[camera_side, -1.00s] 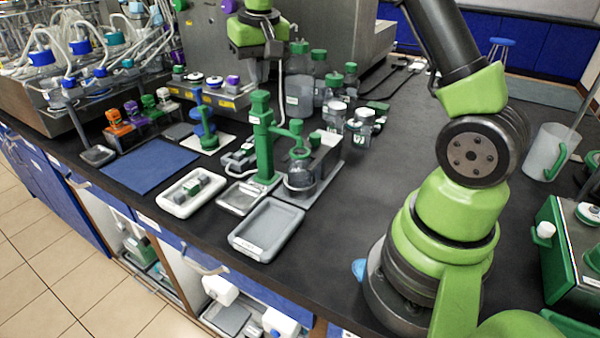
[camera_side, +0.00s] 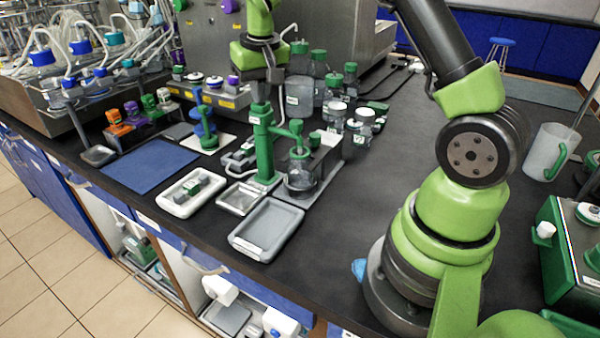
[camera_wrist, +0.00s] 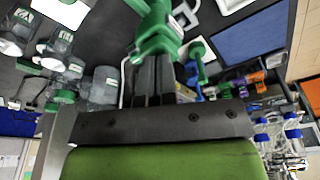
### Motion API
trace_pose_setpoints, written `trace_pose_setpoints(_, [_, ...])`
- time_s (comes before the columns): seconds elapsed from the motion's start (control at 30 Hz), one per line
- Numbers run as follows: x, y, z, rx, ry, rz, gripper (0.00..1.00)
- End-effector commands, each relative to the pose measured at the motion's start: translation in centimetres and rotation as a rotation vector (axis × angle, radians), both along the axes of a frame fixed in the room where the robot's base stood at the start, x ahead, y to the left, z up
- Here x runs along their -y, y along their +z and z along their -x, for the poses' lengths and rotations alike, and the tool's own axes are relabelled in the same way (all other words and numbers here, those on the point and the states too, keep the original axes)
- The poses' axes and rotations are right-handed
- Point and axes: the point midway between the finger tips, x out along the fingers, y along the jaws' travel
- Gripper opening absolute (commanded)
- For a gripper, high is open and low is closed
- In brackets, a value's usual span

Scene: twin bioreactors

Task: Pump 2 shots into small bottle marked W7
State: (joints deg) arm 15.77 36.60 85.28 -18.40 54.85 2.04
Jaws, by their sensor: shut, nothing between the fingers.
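The green pump (camera_side: 264,145) stands on the bench, with a side arm reaching over a small clear bottle (camera_side: 301,178). Any marking on that bottle is too small to read, so I cannot tell if it is W7. My gripper (camera_side: 262,98) is directly over the pump's post, its fingertips at the post's top and appearing to touch it. In the wrist view my shut fingers (camera_wrist: 154,62) point at the green pump head (camera_wrist: 154,30), with nothing held between them. The gripper hides part of the post's top.
Clear bottles with green caps (camera_side: 299,95) stand just behind the pump, with white-capped jars (camera_side: 364,125) to their right. A grey tray (camera_side: 240,243) lies in front, and a white tray (camera_side: 165,206) lies left.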

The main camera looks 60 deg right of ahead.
Motion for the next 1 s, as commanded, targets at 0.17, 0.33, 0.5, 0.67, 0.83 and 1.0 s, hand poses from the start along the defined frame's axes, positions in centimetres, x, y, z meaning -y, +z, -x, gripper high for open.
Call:
trace_pose_setpoints(0.17, [0.0, 0.1, 0.0, -0.001, 0.0, -0.001, 0.0])
trace_pose_setpoints(0.33, [0.0, 1.2, 0.0, 0.0, 0.0, 0.0, 0.0])
trace_pose_setpoints(0.5, [0.0, 2.5, 0.0, 0.0, 0.001, 0.0, 0.0])
trace_pose_setpoints(0.67, [0.0, 3.5, 0.0, 0.0, 0.0, 0.0, 0.0])
trace_pose_setpoints(0.83, [0.0, 4.0, 0.0, 0.0, 0.001, 0.0, 0.0])
trace_pose_setpoints(1.0, [0.0, 4.0, 0.0, -0.001, 0.001, 0.0, 0.0])
